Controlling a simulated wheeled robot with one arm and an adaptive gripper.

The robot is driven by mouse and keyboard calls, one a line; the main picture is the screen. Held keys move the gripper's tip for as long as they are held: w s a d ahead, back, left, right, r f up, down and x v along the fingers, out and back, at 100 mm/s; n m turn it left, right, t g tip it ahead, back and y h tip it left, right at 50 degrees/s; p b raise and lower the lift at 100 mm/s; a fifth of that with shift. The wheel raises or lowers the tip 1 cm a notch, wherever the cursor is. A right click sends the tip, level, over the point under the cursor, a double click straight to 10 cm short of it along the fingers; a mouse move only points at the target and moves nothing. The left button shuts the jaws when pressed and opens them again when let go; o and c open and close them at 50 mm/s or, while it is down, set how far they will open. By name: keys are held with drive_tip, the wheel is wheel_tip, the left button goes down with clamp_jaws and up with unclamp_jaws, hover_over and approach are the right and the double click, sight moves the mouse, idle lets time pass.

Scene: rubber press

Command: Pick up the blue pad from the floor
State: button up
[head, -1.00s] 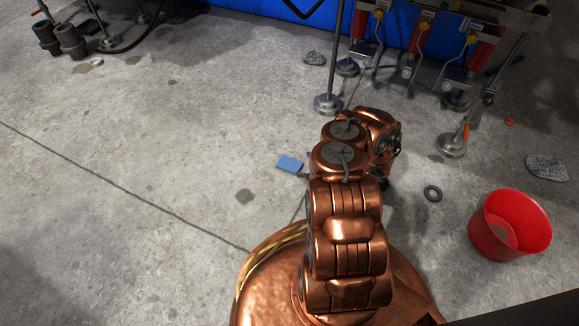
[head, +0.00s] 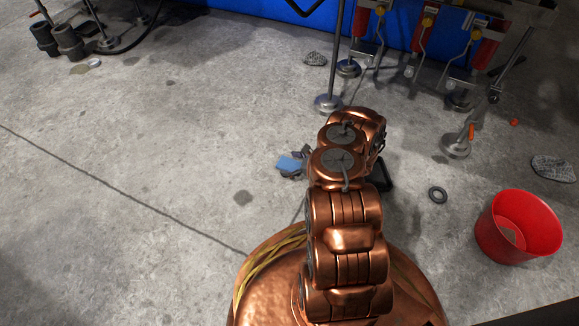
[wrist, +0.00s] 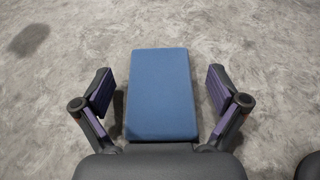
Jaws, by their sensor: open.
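The blue pad (head: 289,164) lies on the concrete floor, just left of my arm in the head view. In the wrist view the pad (wrist: 161,92) is a flat blue rectangle, centred between the two fingers of my gripper (wrist: 161,95). The gripper is open, with a gap between each finger and the pad's sides. The near end of the pad meets the gripper's dark body in the picture. In the head view my gripper (head: 297,165) is mostly hidden behind my arm, with fingertips showing around the pad. Whether the fingers touch the floor cannot be told.
Metal stand feet (head: 456,146) and a pole base (head: 328,102) stand beyond my arm.

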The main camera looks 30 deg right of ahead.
drive_tip(key=c, duration=1)
drive_tip(key=shift+c, duration=0.2)
